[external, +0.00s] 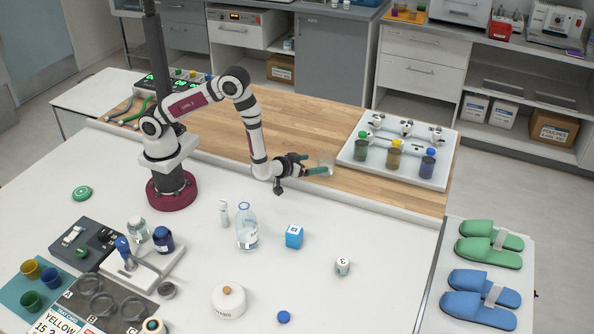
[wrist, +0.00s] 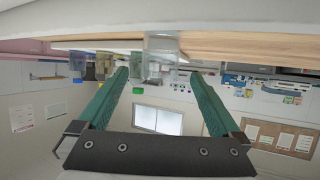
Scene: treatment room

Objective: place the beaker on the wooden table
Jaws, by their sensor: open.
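The clear beaker (external: 326,158) stands upright on the wooden table (external: 290,110), near its front edge. It also shows in the wrist view (wrist: 160,62), which is upside down, with its base against the wood. My gripper (external: 318,171) is low over the table with its green fingers open and level. In the wrist view my gripper (wrist: 160,78) has one finger on each side of the beaker at the fingertips, with a gap visible on both sides. The beaker is partly hidden behind a finger in the external view.
A white rack (external: 350,155) with green, yellow and blue-capped bottles stands right of the beaker. A white counter in front holds a glass bottle (external: 247,230), a blue cube (external: 294,237) and a white jar (external: 228,300). The wood behind the gripper is clear.

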